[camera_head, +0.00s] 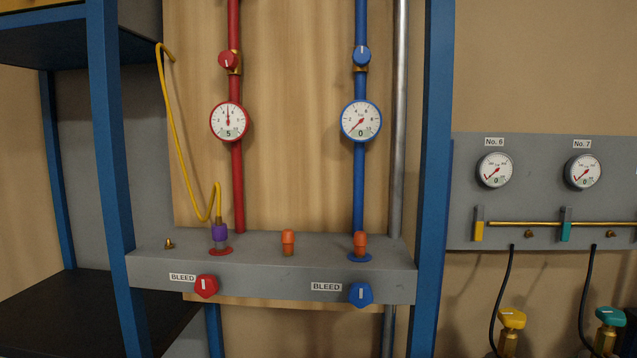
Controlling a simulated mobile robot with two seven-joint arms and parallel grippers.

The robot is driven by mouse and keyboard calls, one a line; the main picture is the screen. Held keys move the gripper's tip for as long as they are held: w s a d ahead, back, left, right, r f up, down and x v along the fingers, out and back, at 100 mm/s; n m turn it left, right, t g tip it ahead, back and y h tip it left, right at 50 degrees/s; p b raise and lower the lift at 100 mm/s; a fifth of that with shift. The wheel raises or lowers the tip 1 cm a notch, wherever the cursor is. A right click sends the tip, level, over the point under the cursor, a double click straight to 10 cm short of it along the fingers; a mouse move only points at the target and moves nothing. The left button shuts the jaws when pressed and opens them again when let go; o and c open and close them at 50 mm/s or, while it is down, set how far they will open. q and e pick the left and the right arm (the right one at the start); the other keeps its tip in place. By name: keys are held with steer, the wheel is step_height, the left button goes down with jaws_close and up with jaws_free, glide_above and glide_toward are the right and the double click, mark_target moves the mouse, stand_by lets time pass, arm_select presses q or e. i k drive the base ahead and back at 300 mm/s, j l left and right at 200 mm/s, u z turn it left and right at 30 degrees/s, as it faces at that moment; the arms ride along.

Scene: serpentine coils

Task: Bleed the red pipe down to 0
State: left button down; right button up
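The red pipe (237,185) runs down the wooden panel at left centre. Its round gauge (230,121) has the needle pointing up and its display reads 5. A red valve knob (228,60) sits on the pipe above the gauge. The red BLEED knob (206,286) is on the front of the grey ledge, below and left of the pipe, beside a BLEED label (182,277). A purple fitting (219,233) with a yellow hose (178,150) stands on the ledge over a red ring. Neither gripper is in view.
The blue pipe (360,190) has a gauge (361,121) reading 0 and a blue BLEED knob (361,294). Orange caps (288,238) stand on the grey ledge (330,270). Blue posts (430,180) flank the panel. Gauges No. 6 (495,170) and No. 7 (583,171) are at right.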

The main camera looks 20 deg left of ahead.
mark_target(206, 285)
steer(key=u, duration=1.35)
